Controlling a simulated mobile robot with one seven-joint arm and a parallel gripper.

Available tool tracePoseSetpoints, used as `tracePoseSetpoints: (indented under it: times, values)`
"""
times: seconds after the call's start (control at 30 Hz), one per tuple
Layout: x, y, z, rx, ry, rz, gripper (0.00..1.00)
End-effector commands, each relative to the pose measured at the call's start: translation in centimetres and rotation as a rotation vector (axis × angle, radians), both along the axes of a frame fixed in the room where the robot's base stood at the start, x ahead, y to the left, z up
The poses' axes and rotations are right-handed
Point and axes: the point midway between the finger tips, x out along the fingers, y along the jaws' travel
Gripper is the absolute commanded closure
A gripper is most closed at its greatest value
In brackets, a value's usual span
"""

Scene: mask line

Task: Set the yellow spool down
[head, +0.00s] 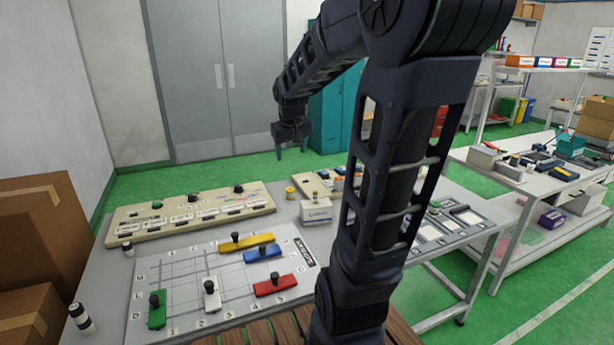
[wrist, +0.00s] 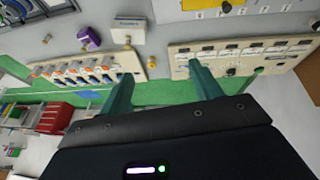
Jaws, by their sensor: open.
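The yellow spool (head: 290,192) stands on the grey table, just left of a small white box (head: 317,211). A small yellowish piece that looks like the spool (wrist: 151,62) shows in the wrist view, in the gap between my fingers. My gripper (head: 291,147) is beyond the table's far side in the head picture and appears well above the spool, apart from it. In the wrist view my gripper (wrist: 160,72) has its two green fingers spread wide, with nothing held between them.
A beige panel (head: 120,222) with knobs lies left of the spool; a switch panel (wrist: 75,82) shows in the wrist view. A gridded board (head: 185,290) with coloured handled blocks lies in front. Black-and-white posts (head: 82,318) stand at left. My arm hides part of the table's right side.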

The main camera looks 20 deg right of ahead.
Motion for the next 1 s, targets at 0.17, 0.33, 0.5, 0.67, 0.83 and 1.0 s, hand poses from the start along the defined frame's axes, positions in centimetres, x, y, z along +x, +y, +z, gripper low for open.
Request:
tracePoseSetpoints:
  times: [0.17,0.33,0.5,0.67,0.83,1.0]
  values:
    - [-5.5,1.0,1.1,0.021,-0.016,-0.016,0.36]
    - [-10.6,1.7,1.3,0.05,-0.026,-0.03,0.36]
    - [-15.1,2.2,1.0,0.086,-0.034,-0.041,0.36]
    - [-17.8,2.4,0.4,0.11,-0.035,-0.044,0.36]
    - [-18.9,2.5,0.1,0.121,-0.034,-0.048,0.36]
    - [-18.9,2.5,0.1,0.122,-0.034,-0.047,0.36]
